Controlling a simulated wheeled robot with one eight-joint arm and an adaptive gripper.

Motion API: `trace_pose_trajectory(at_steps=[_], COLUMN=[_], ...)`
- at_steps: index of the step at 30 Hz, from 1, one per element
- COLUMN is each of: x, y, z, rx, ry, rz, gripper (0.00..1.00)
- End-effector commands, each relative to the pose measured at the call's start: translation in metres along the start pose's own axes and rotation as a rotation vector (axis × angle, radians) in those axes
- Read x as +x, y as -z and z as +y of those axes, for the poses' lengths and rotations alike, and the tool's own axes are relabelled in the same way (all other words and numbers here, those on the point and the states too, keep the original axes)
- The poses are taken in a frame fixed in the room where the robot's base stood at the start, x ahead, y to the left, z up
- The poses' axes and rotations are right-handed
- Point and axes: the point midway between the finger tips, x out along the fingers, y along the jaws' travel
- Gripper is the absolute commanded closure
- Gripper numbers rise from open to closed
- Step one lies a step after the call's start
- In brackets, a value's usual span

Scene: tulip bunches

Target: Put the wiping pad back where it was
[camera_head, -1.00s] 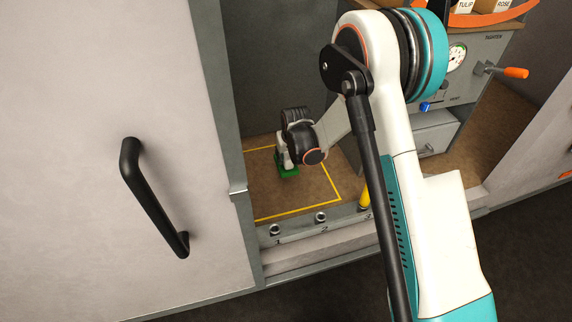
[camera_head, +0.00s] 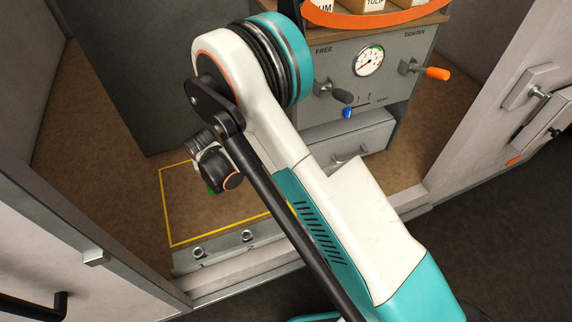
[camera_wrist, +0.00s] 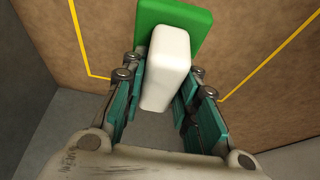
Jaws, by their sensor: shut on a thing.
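The wiping pad has a green base (camera_wrist: 182,25) and a white block handle (camera_wrist: 166,65), seen in the wrist view. My gripper (camera_wrist: 158,88) has its teal fingers on both sides of the white handle and is shut on it. The green base lies beyond the handle, facing the brown board. In the head view only a sliver of green (camera_head: 210,187) shows below my wrist, the rest hidden by my arm. The pad is over the area framed by a yellow line (camera_head: 168,212). I cannot tell whether it touches the surface.
A grey cabinet (camera_head: 375,90) with a gauge, levers and a drawer stands at the back. A door with a black handle (camera_head: 38,306) is at lower left. An open panel (camera_head: 530,100) stands at right.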

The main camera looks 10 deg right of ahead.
Motion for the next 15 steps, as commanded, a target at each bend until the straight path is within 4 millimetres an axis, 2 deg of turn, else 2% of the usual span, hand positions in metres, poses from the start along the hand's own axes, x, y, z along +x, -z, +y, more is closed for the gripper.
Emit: trace_pose_trajectory(at_steps=[2, 5, 15], x=[-0.001, 0.000, 0.002], y=[-0.003, -0.004, -0.004], z=[-0.004, 0.008, 0.090], rx=[-0.001, 0.003, 0.005], ry=[0.000, -0.001, -0.001], rz=[0.001, 0.001, 0.001], gripper=[1.00, 1.00, 1.00])
